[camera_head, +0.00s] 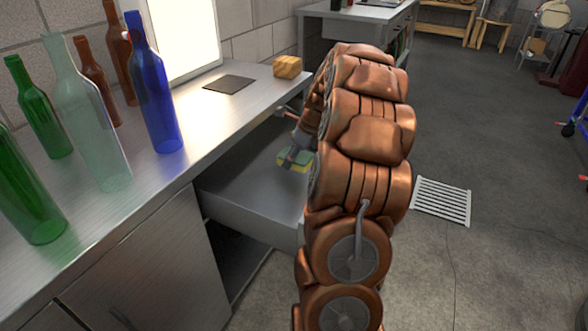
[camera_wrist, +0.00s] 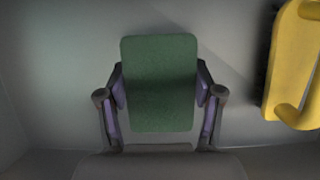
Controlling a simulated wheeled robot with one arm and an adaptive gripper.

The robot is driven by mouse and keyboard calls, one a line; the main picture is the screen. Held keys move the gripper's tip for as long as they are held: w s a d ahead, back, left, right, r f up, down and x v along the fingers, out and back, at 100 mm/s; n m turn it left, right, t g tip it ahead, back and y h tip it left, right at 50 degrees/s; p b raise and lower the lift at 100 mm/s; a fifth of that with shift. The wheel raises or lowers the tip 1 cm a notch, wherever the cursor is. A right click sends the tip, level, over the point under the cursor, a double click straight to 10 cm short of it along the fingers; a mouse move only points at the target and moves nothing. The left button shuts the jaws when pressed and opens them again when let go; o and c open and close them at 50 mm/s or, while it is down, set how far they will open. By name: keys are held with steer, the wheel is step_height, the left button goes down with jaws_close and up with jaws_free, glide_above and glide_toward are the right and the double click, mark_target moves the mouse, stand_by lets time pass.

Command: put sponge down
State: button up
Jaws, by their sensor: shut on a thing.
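My gripper (camera_wrist: 160,92) is shut on a sponge with a green face (camera_wrist: 160,70), one finger on each side of it. In the head view the sponge shows as a small green and yellow piece (camera_head: 287,160) at the gripper. The sponge is inside the open drawer (camera_head: 235,197), toward its right side. My arm hides the right part of the drawer. I cannot tell whether the sponge touches the drawer floor.
A yellow object (camera_wrist: 292,65) with a looped handle lies right of the sponge. The counter above holds several bottles (camera_head: 158,95), a dark mat (camera_head: 229,84) and a wooden block (camera_head: 287,67). The drawer floor left of the sponge is bare.

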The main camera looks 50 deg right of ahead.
mark_target(294, 173)
step_height(294, 173, down, 4)
steer(key=shift+r+b, duration=0.1)
steer(key=shift+b, duration=0.3)
steer(key=o, duration=1.1)
